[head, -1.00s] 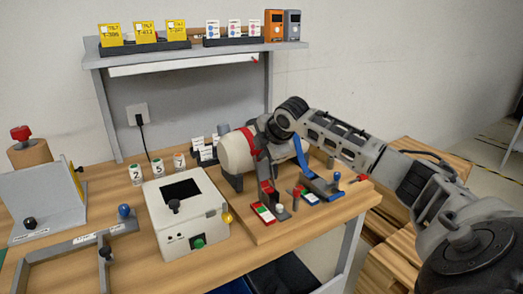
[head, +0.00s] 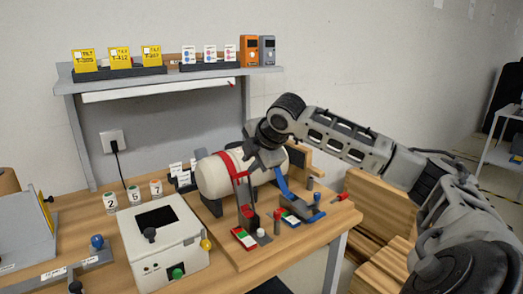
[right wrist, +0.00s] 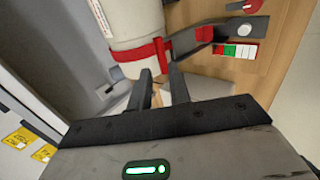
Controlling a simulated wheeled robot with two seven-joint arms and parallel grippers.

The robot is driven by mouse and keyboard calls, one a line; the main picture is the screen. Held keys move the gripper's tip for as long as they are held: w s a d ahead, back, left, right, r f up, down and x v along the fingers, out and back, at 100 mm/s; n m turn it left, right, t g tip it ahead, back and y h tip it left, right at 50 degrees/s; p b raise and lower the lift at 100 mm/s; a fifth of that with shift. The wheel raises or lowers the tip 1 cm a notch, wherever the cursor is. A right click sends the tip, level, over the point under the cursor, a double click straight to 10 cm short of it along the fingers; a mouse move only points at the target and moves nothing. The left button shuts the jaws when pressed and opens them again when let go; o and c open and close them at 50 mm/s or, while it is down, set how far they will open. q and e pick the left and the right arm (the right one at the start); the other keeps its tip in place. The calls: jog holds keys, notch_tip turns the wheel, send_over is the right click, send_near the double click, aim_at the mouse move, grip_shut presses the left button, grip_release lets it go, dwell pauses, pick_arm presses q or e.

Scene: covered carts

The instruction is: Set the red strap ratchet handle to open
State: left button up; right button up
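A white cylinder (head: 213,180) lies in a dark cradle on the wooden bench, with a red strap (head: 233,163) around it. The red strap ratchet handle (head: 248,211) is at the front of the cylinder, above a red, white and green label plate (head: 244,238). In the right wrist view, the strap (right wrist: 146,50) runs to a grey lever with a red part (right wrist: 205,33), beside the label (right wrist: 238,50). My right gripper (head: 262,158) is above the cylinder's right part. Its two fingers (right wrist: 160,80) are apart with nothing between them, close to the strap. My left gripper is out of view.
A blue strap (head: 281,182) with its own ratchet and label (head: 290,217) is just right of the red one. A white box (head: 160,245) with buttons stands left. A shelf (head: 180,80) is behind. Wooden crates (head: 375,215) stand right of the bench.

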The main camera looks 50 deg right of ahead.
jog(key=b+v, duration=0.1)
jog(key=v, duration=0.6)
jog(key=shift+r, duration=0.25)
